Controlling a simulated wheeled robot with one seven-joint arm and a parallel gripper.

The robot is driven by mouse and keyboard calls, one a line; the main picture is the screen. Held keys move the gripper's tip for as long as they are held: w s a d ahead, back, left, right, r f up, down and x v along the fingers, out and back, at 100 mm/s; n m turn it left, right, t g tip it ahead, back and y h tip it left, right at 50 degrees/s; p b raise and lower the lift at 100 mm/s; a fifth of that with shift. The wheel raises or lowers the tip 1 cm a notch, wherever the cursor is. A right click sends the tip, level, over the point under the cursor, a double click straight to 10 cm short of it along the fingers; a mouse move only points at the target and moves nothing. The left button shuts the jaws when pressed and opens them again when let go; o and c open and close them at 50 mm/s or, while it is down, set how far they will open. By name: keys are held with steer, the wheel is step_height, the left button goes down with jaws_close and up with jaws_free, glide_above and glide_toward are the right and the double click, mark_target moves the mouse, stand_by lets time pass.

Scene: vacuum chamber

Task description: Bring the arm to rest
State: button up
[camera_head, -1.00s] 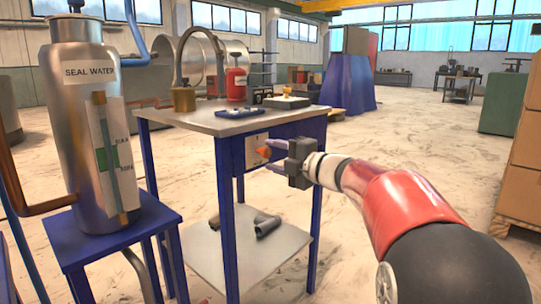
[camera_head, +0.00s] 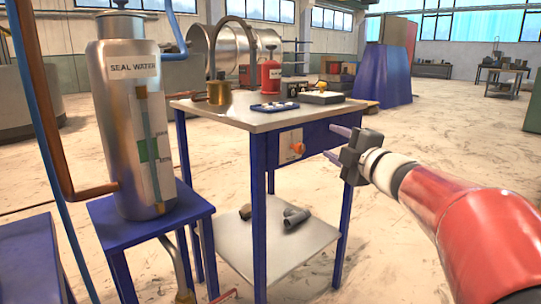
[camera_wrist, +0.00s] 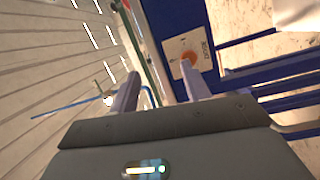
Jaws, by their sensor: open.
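My gripper (camera_head: 335,143) is open and empty in the head view, to the right of the blue-framed table (camera_head: 268,175). Its two fingers point left toward the table's front, apart from it. The orange knob (camera_head: 298,148) on a pale plate is on the table's blue side panel, left of my fingertips. In the wrist view, my open fingers (camera_wrist: 160,92) reach up into the picture. The orange knob (camera_wrist: 188,62) shows there beyond the right finger, with nothing between the fingers.
A seal water tank (camera_head: 112,110) stands on a blue stand at the left. The tabletop holds a red bottle (camera_head: 271,75), a blue tray (camera_head: 273,106) and a brass-coloured pot (camera_head: 219,92). Grey pipe pieces (camera_head: 296,216) lie on the lower shelf. The floor (camera_head: 440,125) behind my arm is open.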

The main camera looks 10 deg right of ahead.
steer(key=s+d+m+g+h+p, duration=0.25)
steer(key=s+m+h+p, duration=0.25)
steer(key=s+m+h, duration=0.75)
steer(key=s+a+f+m+g+y+p, duration=0.2)
steer(key=s+a+f+m+g, duration=0.2)
steer(key=s+f, duration=0.3)
steer(key=s+a+f+m+g+y+p, duration=0.2)
steer(key=s+a+f+m+g+y, duration=0.1)
steer(key=s, duration=0.8)
step_height(320, 180, down, 4)
steer(key=shift+a+r+m+g+y, duration=0.1)
steer(key=shift+a+m+g+y, duration=0.3)
steer(key=shift+a+g, duration=0.65)
steer(key=shift+w+d, duration=0.1)
steer(key=shift+d, duration=0.15)
